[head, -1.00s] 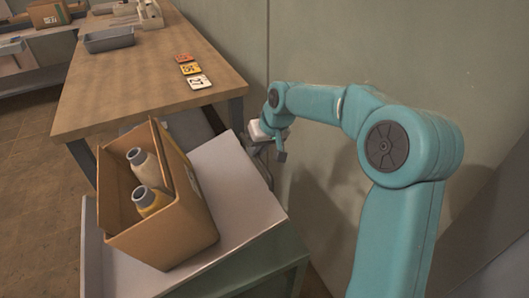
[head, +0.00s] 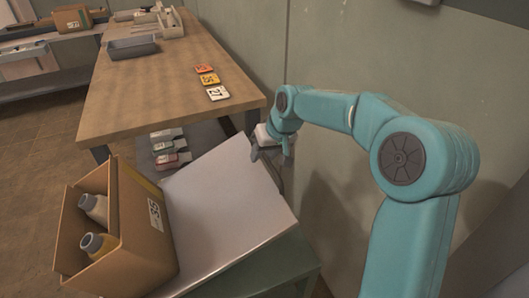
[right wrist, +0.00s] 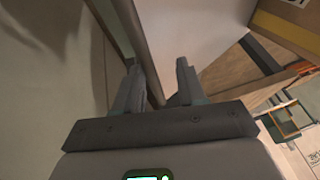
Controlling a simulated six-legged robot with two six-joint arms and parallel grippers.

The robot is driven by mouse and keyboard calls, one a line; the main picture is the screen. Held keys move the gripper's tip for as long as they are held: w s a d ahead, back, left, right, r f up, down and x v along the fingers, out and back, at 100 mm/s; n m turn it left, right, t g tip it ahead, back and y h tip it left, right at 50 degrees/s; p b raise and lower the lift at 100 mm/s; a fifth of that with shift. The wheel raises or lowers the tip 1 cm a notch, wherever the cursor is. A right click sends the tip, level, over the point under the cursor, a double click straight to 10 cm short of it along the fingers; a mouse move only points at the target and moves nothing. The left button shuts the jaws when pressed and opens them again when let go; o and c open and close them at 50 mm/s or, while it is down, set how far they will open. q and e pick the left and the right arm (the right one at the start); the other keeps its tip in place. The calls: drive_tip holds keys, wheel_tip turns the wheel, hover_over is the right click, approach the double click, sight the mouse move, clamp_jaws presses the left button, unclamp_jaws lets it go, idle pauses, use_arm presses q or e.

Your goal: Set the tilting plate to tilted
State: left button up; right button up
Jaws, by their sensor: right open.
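The tilting plate (head: 235,200) is a pale grey sheet on a greenish stand, and it slopes down to the left in the head view. A cardboard box (head: 150,240) with two bottles (head: 94,209) is tipped over its lower left part. My right gripper (head: 269,151) is open at the plate's upper far corner. In the right wrist view the gripper (right wrist: 159,66) has its fingers apart, with the plate's edge (right wrist: 148,60) running between them in the picture; contact cannot be told. My left gripper is not in view.
A wooden table (head: 165,90) stands behind, with several number cards (head: 208,79) and a grey tray (head: 132,48). Small labelled bins (head: 168,150) sit below it. The wall (head: 330,60) is close on the right, beside my right arm.

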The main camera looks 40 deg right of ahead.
drive_tip(key=shift+w+a+r, duration=0.1)
idle(0.3)
drive_tip(key=p+v, duration=0.2)
drive_tip(key=v, duration=1.4)
drive_tip(key=shift+r, duration=0.15)
